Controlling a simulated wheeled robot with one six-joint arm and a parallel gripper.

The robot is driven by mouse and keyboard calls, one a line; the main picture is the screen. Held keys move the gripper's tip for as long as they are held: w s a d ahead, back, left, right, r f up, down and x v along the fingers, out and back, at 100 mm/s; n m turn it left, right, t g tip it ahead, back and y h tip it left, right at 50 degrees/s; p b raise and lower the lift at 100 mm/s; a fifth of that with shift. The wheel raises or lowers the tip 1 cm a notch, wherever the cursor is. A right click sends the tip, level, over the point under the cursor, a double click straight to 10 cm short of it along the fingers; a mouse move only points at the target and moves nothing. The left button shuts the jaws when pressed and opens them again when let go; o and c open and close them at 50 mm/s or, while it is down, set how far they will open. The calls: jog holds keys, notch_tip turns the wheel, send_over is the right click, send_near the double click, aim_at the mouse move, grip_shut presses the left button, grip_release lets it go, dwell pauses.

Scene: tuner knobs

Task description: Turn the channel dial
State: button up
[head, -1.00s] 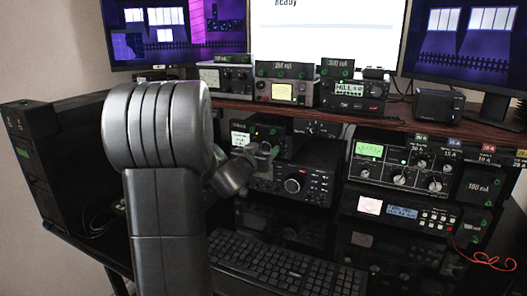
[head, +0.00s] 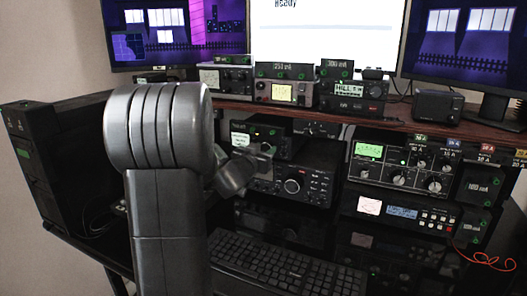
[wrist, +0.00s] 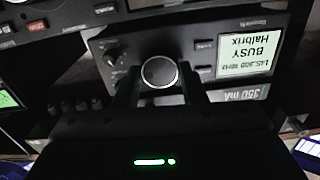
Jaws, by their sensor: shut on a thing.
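The radio's lit display (wrist: 250,55) reads "BUSY" and "Halbrix". In the head view my gripper (head: 262,152) is at the front of the small radio (head: 285,146) under the shelf. The dial itself is hidden there behind the gripper and wrist.
A larger radio (head: 293,186) with a big knob sits just below. A keyboard (head: 285,265) lies in front. The wooden shelf (head: 300,110) above carries several devices. A large meter unit (head: 400,162) stands to the right, and a black case (head: 55,160) to the left.

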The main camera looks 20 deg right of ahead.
jog(key=m+b, duration=0.1)
jog(key=m, duration=0.5)
jog(key=shift+f+b, duration=0.1)
jog(key=shift+b, duration=0.2)
jog(key=m+b, duration=0.1)
jog(key=m, duration=0.3)
jog(key=shift+m+b, duration=0.35)
jog(key=shift+m, duration=0.05)
jog(key=o, duration=1)
jog(key=p+v, duration=0.1)
jog(key=v, duration=1.3)
